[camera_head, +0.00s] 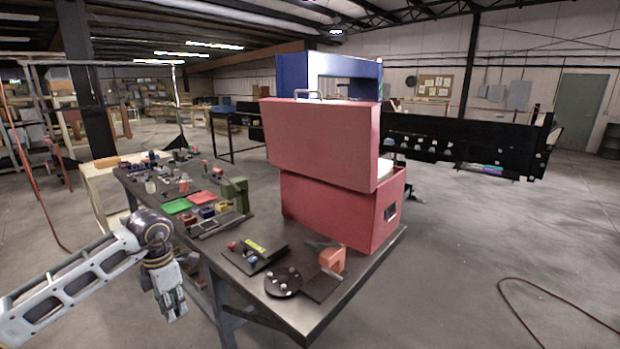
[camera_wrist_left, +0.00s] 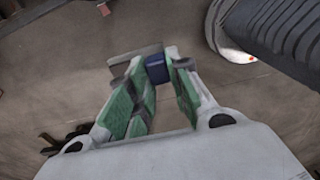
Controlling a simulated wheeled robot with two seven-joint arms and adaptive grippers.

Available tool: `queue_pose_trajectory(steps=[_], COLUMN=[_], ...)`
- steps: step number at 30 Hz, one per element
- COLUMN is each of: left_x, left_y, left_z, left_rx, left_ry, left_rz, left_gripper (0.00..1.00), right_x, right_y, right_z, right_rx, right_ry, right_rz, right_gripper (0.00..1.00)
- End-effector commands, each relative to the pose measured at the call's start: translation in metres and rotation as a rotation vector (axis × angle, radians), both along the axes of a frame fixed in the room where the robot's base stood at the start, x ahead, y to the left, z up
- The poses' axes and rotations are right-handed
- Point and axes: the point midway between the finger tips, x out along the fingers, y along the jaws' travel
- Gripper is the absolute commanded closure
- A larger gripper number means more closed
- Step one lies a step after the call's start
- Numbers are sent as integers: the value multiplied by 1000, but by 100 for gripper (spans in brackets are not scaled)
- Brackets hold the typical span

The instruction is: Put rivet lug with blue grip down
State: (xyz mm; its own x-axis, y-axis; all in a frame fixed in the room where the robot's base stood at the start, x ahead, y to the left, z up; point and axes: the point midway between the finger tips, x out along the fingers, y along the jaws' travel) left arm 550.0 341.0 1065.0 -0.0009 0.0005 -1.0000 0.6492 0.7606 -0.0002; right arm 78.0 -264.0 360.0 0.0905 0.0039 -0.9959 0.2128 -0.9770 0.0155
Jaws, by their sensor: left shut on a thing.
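My left gripper (camera_head: 172,303) hangs off the left edge of the workbench, fingers down, over open floor. In the left wrist view the green-padded fingers (camera_wrist_left: 157,72) are shut on the rivet lug with its blue grip (camera_wrist_left: 156,66) between the tips. A grey flat piece (camera_wrist_left: 125,57) sticks out to the left beside the fingertips, apparently part of the lug. In the head view the held lug is too small or hidden to make out. My right gripper is not in view.
Several small parts lie farther back. A bare strip runs along its front.

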Motion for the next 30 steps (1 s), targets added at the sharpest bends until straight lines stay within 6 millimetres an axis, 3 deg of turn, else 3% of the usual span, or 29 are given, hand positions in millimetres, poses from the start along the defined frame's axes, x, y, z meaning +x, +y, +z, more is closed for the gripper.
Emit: queue_pose_trajectory(steps=[17, 30], left_x=[0, 3], left_y=[0, -1], left_z=[0, 0], left_rx=[-1, 0], left_ry=[-1, 0], left_rz=[-141, -438], left_gripper=[100, 100], right_x=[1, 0], right_y=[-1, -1], right_z=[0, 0], right_rx=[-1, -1], right_ry=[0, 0], right_rz=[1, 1], right_gripper=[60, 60])
